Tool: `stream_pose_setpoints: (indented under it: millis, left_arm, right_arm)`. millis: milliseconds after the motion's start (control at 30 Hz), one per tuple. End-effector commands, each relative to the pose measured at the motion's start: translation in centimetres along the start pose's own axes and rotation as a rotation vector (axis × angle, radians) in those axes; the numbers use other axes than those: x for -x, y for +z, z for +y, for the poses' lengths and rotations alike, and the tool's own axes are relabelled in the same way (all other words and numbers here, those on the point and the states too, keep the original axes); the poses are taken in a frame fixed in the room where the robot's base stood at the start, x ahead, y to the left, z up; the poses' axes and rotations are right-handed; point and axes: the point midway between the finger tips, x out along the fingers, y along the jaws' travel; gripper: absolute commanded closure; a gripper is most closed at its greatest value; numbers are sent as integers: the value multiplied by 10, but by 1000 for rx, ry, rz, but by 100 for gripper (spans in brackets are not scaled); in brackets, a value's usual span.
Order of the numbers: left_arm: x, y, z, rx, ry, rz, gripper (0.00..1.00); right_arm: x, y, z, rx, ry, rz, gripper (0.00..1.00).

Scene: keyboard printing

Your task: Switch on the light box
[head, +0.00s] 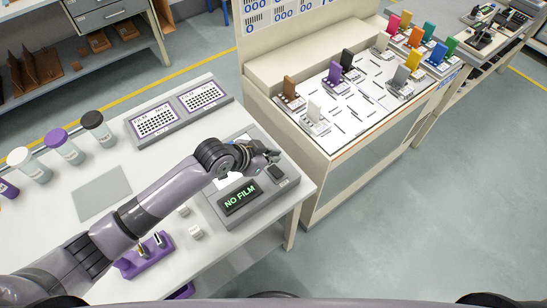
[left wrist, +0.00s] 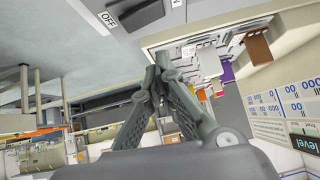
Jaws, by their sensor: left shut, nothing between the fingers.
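The light box (head: 284,187) is a grey unit at the right end of the white table in the head view, with a lit display (head: 240,198) reading "NO FILM". A dark switch (head: 277,173) sits on its right side. In the left wrist view a label (left wrist: 112,17) reads "OFF" at the top edge. My left gripper (head: 273,155) is over the back right part of the light box, close to the switch; I cannot tell whether it touches. Its fingers (left wrist: 158,62) are shut and empty. The arm hides part of the box's bright panel. My right gripper is out of view.
A bench with coloured blocks (head: 334,73) stands to the right. Floor (head: 450,220) is clear at lower right.

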Motion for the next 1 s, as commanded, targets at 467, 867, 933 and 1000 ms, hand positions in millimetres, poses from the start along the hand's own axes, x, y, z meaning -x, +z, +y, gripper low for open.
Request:
stream_pose_setpoints:
  millis: [467, 867, 933, 1000]
  left_arm:
    - [82, 6, -15, -2, -3, 1, 100]
    - [92, 5, -16, 0, -1, -1, 100]
    - [92, 5, -16, 0, -1, -1, 100]
    - [92, 5, -16, 0, -1, -1, 100]
  right_arm:
    - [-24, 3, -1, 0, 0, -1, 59]
    - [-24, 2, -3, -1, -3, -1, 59]
    - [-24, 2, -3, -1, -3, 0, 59]
    - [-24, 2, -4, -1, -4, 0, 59]
